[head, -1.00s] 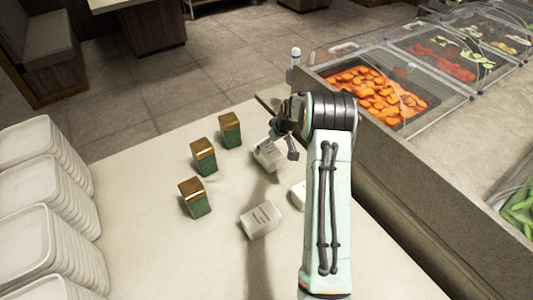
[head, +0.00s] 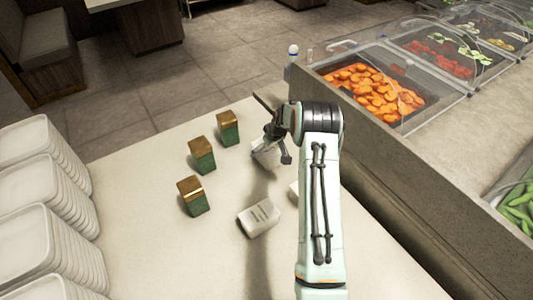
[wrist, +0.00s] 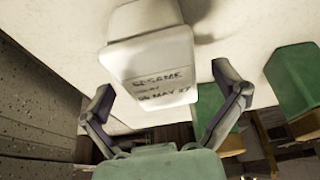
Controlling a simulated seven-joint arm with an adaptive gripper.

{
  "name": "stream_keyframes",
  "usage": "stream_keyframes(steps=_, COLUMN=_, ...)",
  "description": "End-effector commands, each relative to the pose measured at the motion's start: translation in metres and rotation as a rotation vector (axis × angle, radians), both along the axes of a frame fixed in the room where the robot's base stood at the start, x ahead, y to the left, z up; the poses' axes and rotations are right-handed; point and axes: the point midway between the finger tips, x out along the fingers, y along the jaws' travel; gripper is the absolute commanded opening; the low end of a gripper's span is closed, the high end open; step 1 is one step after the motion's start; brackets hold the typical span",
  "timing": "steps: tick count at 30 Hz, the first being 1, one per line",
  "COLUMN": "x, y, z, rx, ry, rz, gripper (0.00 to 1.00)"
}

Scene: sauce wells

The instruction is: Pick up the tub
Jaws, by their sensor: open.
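A white tub (head: 265,154) stands at the far side of the pale counter, partly hidden by my gripper (head: 276,146). In the wrist view the tub (wrist: 152,62) fills the upper middle, and its handwritten label reads "SESAME" with a date below. My gripper (wrist: 165,88) is open, with one finger on each side of the tub's labelled end. I cannot tell whether the fingers touch it. A second white tub (head: 259,218) with dark writing sits nearer. A third (head: 294,188) is mostly hidden behind my arm.
Three green boxes with gold-brown tops (head: 228,128) (head: 202,155) (head: 193,196) stand left of the tubs. Stacked white plates (head: 45,215) line the left edge. A food bar with clear covers (head: 385,85) runs along the right. The counter's near middle is clear.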

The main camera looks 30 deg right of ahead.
Motion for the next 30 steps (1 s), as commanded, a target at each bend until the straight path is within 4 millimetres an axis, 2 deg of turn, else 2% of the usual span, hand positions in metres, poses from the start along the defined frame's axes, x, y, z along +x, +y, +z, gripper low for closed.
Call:
stream_keyframes(steps=10, x=0.0001, y=0.0001, z=-0.0015, rx=0.0, ry=0.0, rz=0.0, gripper=0.96)
stream_keyframes(steps=11, x=0.0001, y=0.0001, z=-0.0015, rx=0.0, ry=0.0, rz=0.0, gripper=0.93)
stream_keyframes(steps=15, x=0.0, y=0.0, z=-0.0015, rx=0.0, ry=0.0, rz=0.0, gripper=0.49)
stream_keyframes(steps=17, x=-0.0001, y=0.0001, z=-0.0017, rx=0.0, ry=0.0, rz=0.0, gripper=0.3)
stream_keyframes(steps=18, x=-0.0001, y=0.0001, z=-0.0018, rx=0.0, ry=0.001, rz=0.0, gripper=0.24)
stream_keyframes(steps=30, x=-0.0003, y=0.0001, z=0.0033, rx=0.001, ry=0.001, rz=-0.001, gripper=0.24)
